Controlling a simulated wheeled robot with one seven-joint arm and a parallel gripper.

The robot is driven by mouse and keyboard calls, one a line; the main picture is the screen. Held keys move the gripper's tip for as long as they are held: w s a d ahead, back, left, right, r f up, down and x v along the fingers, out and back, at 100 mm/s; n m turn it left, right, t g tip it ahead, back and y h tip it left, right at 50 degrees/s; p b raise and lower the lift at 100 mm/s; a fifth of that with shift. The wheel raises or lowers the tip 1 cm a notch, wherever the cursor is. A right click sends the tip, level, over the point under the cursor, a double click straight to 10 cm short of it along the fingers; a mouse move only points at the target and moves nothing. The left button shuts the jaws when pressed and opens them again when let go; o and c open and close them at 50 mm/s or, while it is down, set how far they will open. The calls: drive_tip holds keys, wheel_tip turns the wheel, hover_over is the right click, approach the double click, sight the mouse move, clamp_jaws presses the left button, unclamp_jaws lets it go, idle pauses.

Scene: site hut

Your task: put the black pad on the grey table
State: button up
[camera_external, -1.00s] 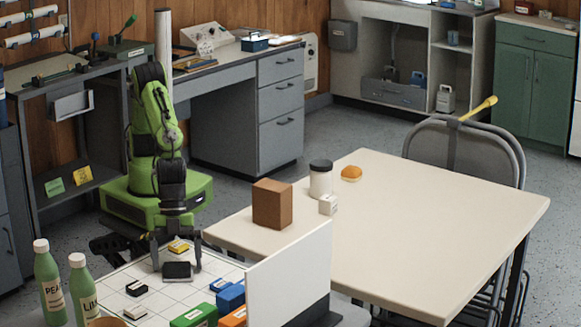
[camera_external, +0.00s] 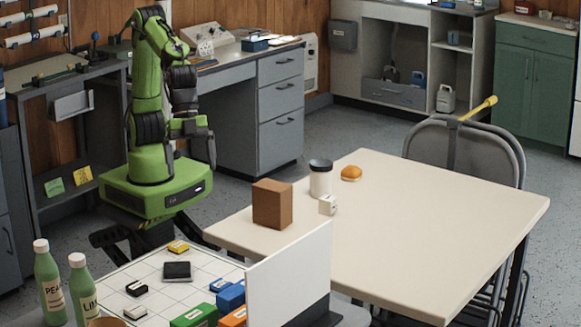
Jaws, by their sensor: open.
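The black pad (camera_external: 177,271) is a small dark flat slab. It lies flat on a white gridded sheet (camera_external: 205,262) at the lower left. The sheet lies on a table whose grey top (camera_external: 353,316) shows at the lower right of the white upright panel. My gripper (camera_external: 196,155) is raised well above and behind the pad, beside my green arm. It is open and empty, apart from the pad.
Yellow (camera_external: 178,247) and black-and-white (camera_external: 136,288) small items lie near the pad. Blue (camera_external: 231,298) and green (camera_external: 194,316) blocks stand by the white panel (camera_external: 290,275). Two green bottles (camera_external: 48,280) stand at left. A cream table (camera_external: 430,220) holds a brown box (camera_external: 272,204).

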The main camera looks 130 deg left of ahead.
drive_tip(key=s+a+r+n+y, duration=0.1)
drive_tip(key=s+a+r+n, duration=0.1)
drive_tip(key=s+a, duration=0.5)
drive_tip(key=s+a+r+n+t+y, duration=0.1)
drive_tip(key=s+a+n, duration=0.3)
drive_tip(key=s+a, duration=0.4)
drive_tip(key=s+r, duration=0.1)
drive_tip(key=s, duration=0.2)
drive_tip(key=shift+r+t+y, duration=0.25)
drive_tip(key=shift+t+y, duration=0.05)
drive_tip(key=shift+a+r, duration=0.1)
drive_tip(key=shift+r, duration=0.05)
